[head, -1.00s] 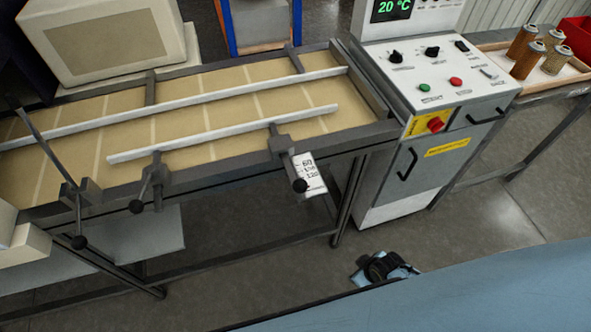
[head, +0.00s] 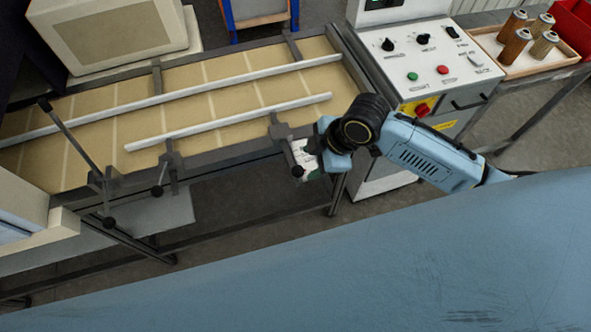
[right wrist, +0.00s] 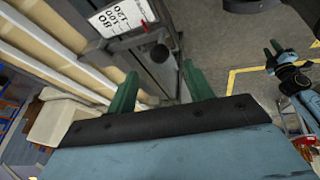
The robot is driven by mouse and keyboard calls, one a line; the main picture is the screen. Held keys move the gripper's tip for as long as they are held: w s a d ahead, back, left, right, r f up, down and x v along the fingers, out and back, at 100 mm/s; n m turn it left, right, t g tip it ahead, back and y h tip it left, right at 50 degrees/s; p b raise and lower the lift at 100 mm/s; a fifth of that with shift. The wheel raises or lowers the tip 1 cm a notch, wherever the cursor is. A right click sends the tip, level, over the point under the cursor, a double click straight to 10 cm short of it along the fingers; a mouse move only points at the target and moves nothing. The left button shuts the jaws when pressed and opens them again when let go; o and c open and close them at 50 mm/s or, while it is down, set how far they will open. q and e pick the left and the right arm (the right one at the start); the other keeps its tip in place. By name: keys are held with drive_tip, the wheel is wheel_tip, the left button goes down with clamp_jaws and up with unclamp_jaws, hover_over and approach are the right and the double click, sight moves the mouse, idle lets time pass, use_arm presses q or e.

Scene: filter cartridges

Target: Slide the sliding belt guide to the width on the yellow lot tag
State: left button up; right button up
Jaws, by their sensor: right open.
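The sliding belt guide is the shorter white rail (head: 230,122) over the belt, carried by two dark clamps with black knobs on the near frame edge. A white scale plate (head: 303,156) hangs by the right clamp; the right wrist view shows it (right wrist: 122,17) with 80, 100 and 120. A yellow label (head: 443,126) is on the control cabinet, too small to read. My right gripper (right wrist: 160,88) is open and empty, its green fingers pointing towards the right clamp's knob (right wrist: 160,53). In the head view its wrist partly covers the fingers.
The longer white rail (head: 180,95) runs along the belt's far side. The control cabinet (head: 375,172) stands right of the belt. A tray (head: 565,65) of cartridges and a red bin (head: 573,38) are further right. A lever (head: 72,140) rises at the left.

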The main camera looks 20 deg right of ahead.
sight(295, 174)
drive_tip(key=x, duration=1)
drive_tip(key=shift+f, duration=0.1)
drive_tip(key=shift+c, duration=0.4)
clamp_jaws()
